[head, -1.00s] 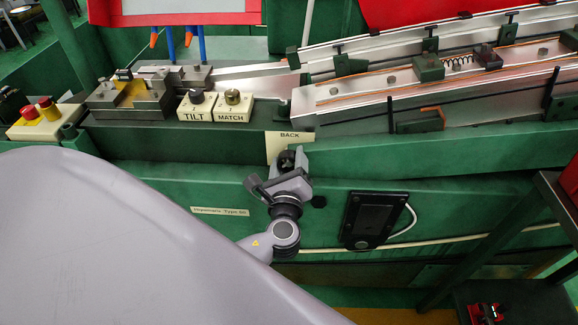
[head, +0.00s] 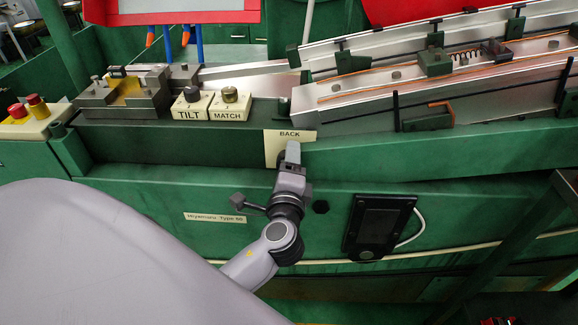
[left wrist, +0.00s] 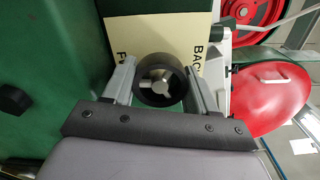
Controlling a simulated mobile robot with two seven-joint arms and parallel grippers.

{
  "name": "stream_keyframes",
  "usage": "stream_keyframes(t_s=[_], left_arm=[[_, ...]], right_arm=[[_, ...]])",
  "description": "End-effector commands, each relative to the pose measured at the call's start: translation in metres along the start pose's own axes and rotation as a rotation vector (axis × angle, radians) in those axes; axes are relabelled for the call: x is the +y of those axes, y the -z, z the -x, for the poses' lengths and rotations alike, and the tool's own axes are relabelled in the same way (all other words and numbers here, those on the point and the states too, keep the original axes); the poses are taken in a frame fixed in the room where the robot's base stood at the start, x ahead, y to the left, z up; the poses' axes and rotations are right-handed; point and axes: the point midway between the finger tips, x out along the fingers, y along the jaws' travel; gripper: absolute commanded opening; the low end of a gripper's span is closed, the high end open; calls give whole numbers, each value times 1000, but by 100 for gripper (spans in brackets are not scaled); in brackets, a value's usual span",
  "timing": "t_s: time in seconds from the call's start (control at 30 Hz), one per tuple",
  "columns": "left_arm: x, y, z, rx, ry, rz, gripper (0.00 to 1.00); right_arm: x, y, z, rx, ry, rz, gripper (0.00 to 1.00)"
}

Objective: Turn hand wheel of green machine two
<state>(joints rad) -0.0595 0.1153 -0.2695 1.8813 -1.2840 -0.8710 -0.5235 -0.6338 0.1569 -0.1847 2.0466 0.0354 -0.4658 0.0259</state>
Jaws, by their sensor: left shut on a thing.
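The hand wheel (left wrist: 160,82) is a small black round wheel with a metal hub, on the green machine (head: 400,240) in front of the cream plate marked BACK (head: 276,150). My left gripper (head: 291,152) is at the front of the machine, just below the BACK label. In the left wrist view my left gripper (left wrist: 159,78) has one finger on each side of the wheel and is shut on it. In the head view the gripper hides the wheel. My right gripper is not in view.
Switch boxes marked TILT (head: 190,105) and MATCH (head: 229,103) stand on the ledge above. A black panel (head: 379,226) with a white cable is to the right of the gripper. A dark post (head: 545,225) slants at the right.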

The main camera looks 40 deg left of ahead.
Motion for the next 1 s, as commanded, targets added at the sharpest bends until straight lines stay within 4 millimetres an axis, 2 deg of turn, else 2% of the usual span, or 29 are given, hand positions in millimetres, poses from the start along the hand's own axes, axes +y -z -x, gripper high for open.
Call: stream_keyframes(t_s=[0.6,0.63,0.67,0.7,1.0], left_arm=[[0,3,1,8,-2,39,27],[0,3,1,9,-2,39,67],[0,3,1,8,-2,39,77],[0,2,1,8,-2,38,82],[0,1,2,4,-1,37,82]], right_arm=[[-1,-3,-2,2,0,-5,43],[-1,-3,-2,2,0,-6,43],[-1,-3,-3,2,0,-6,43],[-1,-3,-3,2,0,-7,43],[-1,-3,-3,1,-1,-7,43]])
